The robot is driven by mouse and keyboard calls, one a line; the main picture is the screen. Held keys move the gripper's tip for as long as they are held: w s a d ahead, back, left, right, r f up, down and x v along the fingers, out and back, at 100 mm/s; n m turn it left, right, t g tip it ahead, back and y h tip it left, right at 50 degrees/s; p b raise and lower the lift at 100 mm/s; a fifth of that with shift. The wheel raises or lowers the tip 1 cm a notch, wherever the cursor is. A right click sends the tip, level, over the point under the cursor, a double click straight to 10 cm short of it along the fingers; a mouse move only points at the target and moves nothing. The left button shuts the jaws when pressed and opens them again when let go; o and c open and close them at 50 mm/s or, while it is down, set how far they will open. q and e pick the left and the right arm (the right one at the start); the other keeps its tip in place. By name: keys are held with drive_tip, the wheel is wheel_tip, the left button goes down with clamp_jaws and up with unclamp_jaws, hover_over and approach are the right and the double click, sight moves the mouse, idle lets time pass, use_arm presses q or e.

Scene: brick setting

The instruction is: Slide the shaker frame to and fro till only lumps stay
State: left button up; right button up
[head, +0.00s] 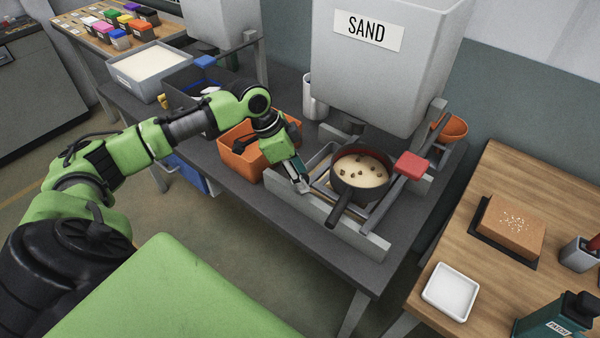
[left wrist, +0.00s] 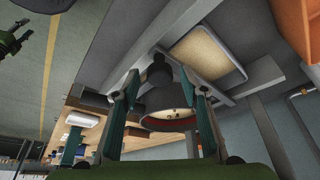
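The round pan-like sieve (head: 360,172) holds pale sand with several brown lumps on it. It rests on the shaker frame's rails (head: 378,212) below the sand hopper, its dark handle pointing to the front. In the left wrist view the sieve (left wrist: 166,98) shows between my fingers with its red inner rim. My left gripper (head: 303,186) is at the left side of the frame, left of the sieve. Its teal fingers (left wrist: 159,78) stand apart with nothing clearly held between them. I cannot tell whether they touch the frame.
The grey hopper labelled SAND (head: 365,70) hangs close above. A red block (head: 411,166) sits on a bar right of the sieve. An orange bin (head: 245,150) stands left. A wooden table (head: 470,235) with a brick (head: 513,226) and white tray (head: 450,291) is at right.

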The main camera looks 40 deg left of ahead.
use_arm(q)
clamp_jaws()
drive_tip(key=a, duration=0.2)
drive_tip(key=a+p, duration=0.1)
drive_tip(key=a, duration=0.1)
drive_tip(key=a+p, duration=0.1)
drive_tip(key=a, duration=0.1)
drive_tip(key=shift+w+a, duration=0.3)
drive_tip(key=shift+a, duration=0.05)
drive_tip(key=shift+d, duration=0.1)
unclamp_jaws()
drive_tip(key=v, duration=1.2)
